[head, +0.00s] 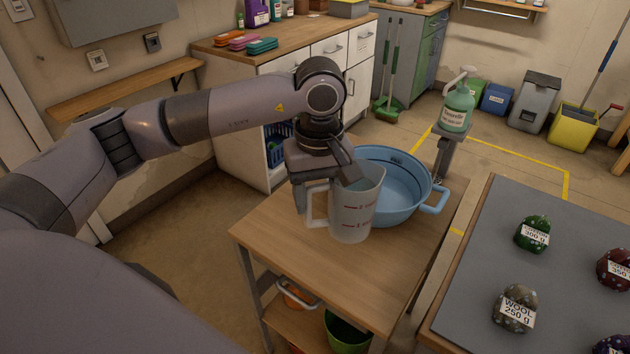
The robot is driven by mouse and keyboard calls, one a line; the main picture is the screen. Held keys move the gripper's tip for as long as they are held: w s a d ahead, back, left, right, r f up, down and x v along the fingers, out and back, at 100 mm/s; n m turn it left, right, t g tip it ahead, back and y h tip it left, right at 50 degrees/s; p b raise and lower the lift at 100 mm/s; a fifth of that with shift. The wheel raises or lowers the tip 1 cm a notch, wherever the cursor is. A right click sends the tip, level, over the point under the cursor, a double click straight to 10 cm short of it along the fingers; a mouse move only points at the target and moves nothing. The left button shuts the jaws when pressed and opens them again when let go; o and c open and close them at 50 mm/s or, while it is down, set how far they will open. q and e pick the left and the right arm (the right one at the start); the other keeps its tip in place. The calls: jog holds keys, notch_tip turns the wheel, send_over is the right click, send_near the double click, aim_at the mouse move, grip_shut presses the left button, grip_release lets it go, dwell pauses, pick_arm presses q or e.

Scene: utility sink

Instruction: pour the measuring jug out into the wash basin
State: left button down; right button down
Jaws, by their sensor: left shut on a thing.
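The measuring jug (355,212), translucent with red marks and a handle on its left, is roughly upright at the wooden cart top. My left gripper (322,180) is shut on it at the handle side near the rim, reaching from above. I cannot tell if the jug's base touches the wood. The blue wash basin (400,187) stands on the cart just behind and right of the jug, which hides part of its near left side. The visible inside of the basin looks empty. The jug's contents are hard to make out. My right gripper is out of view.
The wooden cart top (330,270) is clear in front. A green pump bottle (457,108) stands on a small raised stand (448,155) behind the basin's right side. A grey-topped table (475,260) with several labelled yarn-like bundles stands to the right.

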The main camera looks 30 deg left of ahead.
pick_arm(q)
jog(key=s+f+m, duration=0.1)
jog(key=m, duration=0.2)
jog(key=s+d+f+m, duration=0.1)
jog(key=m, duration=0.2)
jog(key=d+f+m, duration=0.1)
jog(key=m, duration=0.2)
jog(key=shift+s+d+f, duration=0.1)
jog(key=shift+s+d, duration=0.1)
jog(key=shift+s, duration=0.2)
